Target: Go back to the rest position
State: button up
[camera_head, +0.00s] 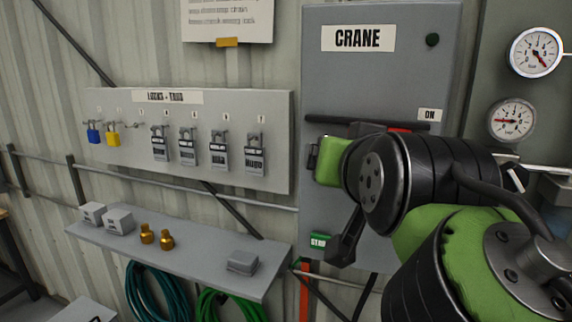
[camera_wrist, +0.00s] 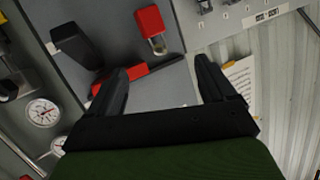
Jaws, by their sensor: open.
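My gripper (camera_wrist: 161,65) is open in the wrist view, its two black fingers spread with nothing held between them. Beyond the fingers is the grey crane panel (camera_head: 380,80), also in the wrist view (camera_wrist: 160,95). A red handle (camera_wrist: 133,77) on the panel passes close to the left fingertip; whether they touch is unclear. A red padlock (camera_wrist: 152,22) hangs at the panel, apart from the fingers. In the head view my black and green arm reaches across the panel's lower right and hides the padlock and most of the handle.
A lock board (camera_head: 225,110) holds several grey padlocks, with blue and yellow ones at its left. Below it, a shelf (camera_head: 195,262) bears grey boxes and brass pieces. Gauges (camera_head: 535,52) stand right of the panel. Hoses (camera_head: 150,295) hang under the shelf.

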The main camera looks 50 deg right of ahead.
jog(key=shift+v, duration=0.8)
jog(key=w+a+f+n+y+b, duration=0.2)
jog(key=w+a+f+n+y, duration=0.25)
jog(key=f, duration=0.65)
jog(key=s+a+f+n+g+y+b, duration=0.1)
jog(key=s+a+f+n+g+y, duration=0.1)
jog(key=a+f, duration=0.6)
jog(key=s+a+f+n+g+y+b, duration=0.1)
jog(key=s+a+f+n+g+y, duration=0.1)
jog(key=a+f, duration=0.6)
notch_tip(320, 180, down, 8)
jog(key=shift+a+r+n+g+y, duration=0.2)
jog(key=shift+n+g+y, duration=0.4)
jog(key=shift+n+y, duration=0.45)
jog(key=shift+w, duration=0.1)
